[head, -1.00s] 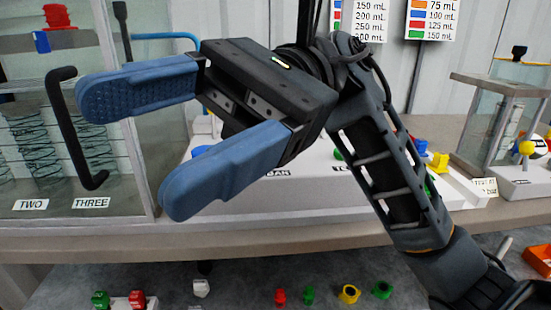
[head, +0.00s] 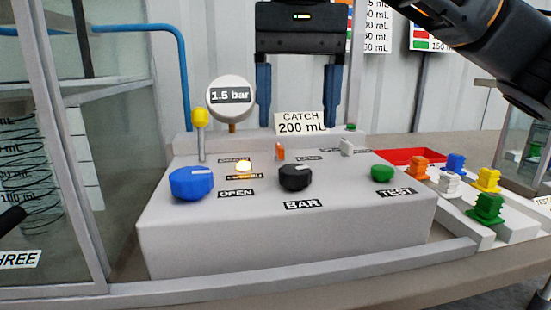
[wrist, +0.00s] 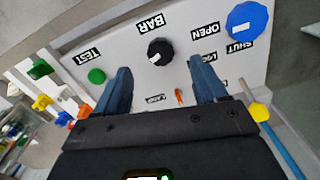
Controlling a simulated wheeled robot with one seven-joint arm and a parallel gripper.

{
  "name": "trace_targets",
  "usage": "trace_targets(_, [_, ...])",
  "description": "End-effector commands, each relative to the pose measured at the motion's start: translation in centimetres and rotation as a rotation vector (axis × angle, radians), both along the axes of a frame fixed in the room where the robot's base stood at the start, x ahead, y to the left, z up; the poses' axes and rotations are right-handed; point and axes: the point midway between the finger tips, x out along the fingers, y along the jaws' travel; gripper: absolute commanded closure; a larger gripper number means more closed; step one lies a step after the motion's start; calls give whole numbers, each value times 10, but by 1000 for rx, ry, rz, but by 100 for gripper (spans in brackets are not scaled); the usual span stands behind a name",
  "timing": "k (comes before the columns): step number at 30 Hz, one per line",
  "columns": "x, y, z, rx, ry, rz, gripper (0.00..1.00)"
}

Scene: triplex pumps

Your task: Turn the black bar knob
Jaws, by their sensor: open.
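The black bar knob (head: 295,178) sits on the grey control panel (head: 300,240) above the label BAR. It also shows in the wrist view (wrist: 160,51), with a white mark on it. My gripper (head: 298,128) is open and empty, pointing down above and behind the panel in the head view. In the wrist view its blue fingertips (wrist: 165,82) are spread apart, with the black knob beyond them, roughly centred between them. The fingers do not appear to touch the knob.
A blue knob (head: 191,184) is left of the black knob, a green button (head: 382,173) right. A yellow-topped post (head: 200,118), a gauge reading 1.5 bar (head: 231,98) and a CATCH 200 mL sign (head: 301,123) stand up. Coloured pieces (head: 487,208) lie at the right.

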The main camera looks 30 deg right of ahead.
Motion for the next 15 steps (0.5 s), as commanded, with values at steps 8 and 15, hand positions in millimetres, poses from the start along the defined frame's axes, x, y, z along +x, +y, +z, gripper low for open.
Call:
trace_targets(8, [0,-3,-27,-14,-1,-1,29])
trace_targets(15, [0,-3,-62,-13,-2,-1,29])
